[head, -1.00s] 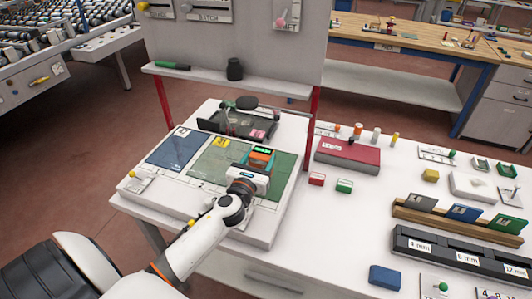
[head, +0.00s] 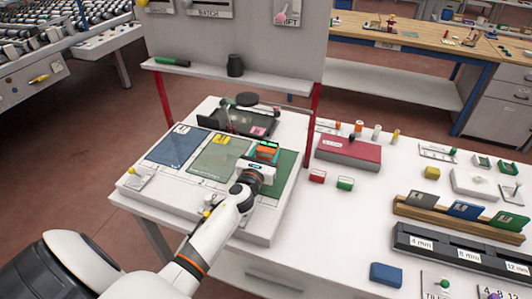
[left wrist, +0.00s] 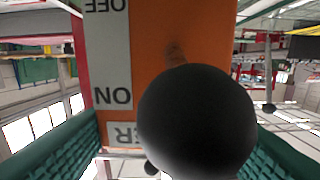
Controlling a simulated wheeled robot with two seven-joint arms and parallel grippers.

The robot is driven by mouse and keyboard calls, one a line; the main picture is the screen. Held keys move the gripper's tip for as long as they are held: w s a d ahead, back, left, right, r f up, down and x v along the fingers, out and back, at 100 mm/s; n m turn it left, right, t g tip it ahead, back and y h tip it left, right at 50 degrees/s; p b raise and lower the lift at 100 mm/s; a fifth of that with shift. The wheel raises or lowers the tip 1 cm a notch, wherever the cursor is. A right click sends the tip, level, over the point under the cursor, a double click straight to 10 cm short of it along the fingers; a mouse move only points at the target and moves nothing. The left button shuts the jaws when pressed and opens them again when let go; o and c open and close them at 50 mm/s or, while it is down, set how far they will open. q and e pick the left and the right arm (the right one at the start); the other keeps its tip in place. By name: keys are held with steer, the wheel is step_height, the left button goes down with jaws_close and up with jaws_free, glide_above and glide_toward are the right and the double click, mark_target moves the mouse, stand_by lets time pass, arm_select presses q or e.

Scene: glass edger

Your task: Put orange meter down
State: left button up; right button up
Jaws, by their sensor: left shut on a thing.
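My left gripper is shut on the meter. In the left wrist view the meter (left wrist: 190,25) fills the middle, with a white strip lettered ON and OFF and a round black knob (left wrist: 196,122) in front. Green ribbed finger pads flank it. I cannot tell whether its underside touches the panel. My right gripper is not in view.
The green panel (head: 287,175), a grey-green panel (head: 217,158) and a blue panel (head: 178,147) lie side by side. A black tray (head: 215,124) stands behind them. A dark red box (head: 347,153), a small red block (head: 317,176) and a green block (head: 345,183) are to the right.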

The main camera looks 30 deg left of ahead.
arm_select(q)
steer(key=o, duration=1.1)
steer(key=shift+f, duration=0.1)
